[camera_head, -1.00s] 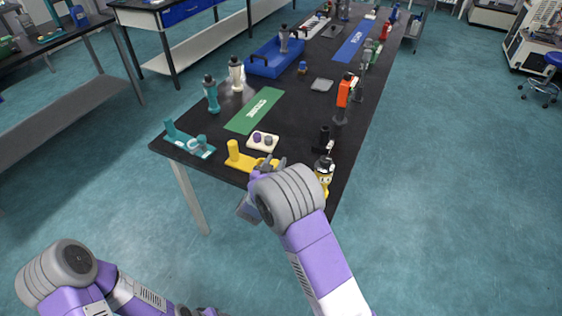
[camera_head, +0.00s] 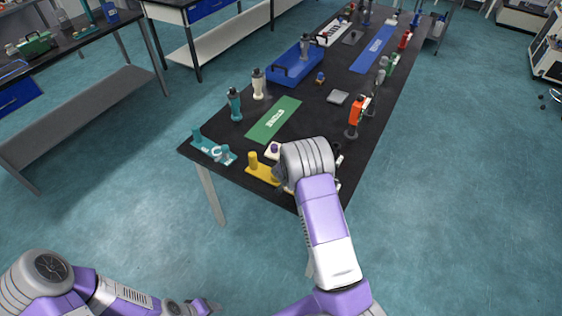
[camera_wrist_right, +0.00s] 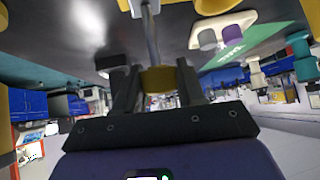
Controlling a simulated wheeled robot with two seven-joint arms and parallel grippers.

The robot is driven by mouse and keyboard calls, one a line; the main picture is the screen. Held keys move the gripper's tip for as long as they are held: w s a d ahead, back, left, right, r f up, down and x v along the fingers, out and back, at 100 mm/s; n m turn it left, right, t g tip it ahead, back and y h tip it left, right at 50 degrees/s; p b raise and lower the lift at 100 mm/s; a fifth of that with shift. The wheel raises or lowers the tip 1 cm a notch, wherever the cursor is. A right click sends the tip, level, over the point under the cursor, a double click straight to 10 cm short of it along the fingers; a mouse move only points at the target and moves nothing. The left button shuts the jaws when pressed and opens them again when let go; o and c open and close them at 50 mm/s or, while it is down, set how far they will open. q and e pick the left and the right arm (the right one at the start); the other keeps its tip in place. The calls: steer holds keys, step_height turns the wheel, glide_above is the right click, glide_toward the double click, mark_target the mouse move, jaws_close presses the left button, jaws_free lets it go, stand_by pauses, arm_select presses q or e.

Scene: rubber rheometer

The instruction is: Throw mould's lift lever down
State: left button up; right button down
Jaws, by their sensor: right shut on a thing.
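In the right wrist view, my right gripper (camera_wrist_right: 157,78) is shut on the dull yellow knob (camera_wrist_right: 158,80) of a lever. The lever's thin metal rod (camera_wrist_right: 152,35) runs from the knob to the top edge of the picture. I cannot tell clearly what the rod joins, and the mould itself is not clearly seen. In the head view, my right wrist covers the gripper, the lever and most of the table's near right corner. My left gripper (camera_head: 195,305) is low at the bottom edge, away from the table; its fingers are unclear.
A yellow stand (camera_head: 263,170) and a white block with plugs (camera_head: 272,150) are left of my right wrist. The block also shows in the right wrist view (camera_wrist_right: 222,32). A teal stand (camera_head: 213,150), green mat (camera_head: 272,120) and orange-topped tool (camera_head: 356,112) stand nearby on the black table.

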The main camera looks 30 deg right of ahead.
steer(key=shift+d+f, duration=0.4)
steer(key=shift+d, duration=0.15)
steer(key=shift+a+f, duration=0.15)
stand_by(0.7)
steer(key=c, duration=1)
jaws_free()
steer(key=shift+o, duration=1.3)
steer(key=shift+w, duration=0.15)
steer(key=shift+s+a+r, duration=0.2)
steer(key=shift+r, duration=0.35)
steer(key=p+v, duration=0.1)
steer(key=v, duration=0.5)
steer(key=shift+s+r, duration=0.15)
steer(key=shift+s, duration=0.1)
steer(key=shift+a, duration=0.15)
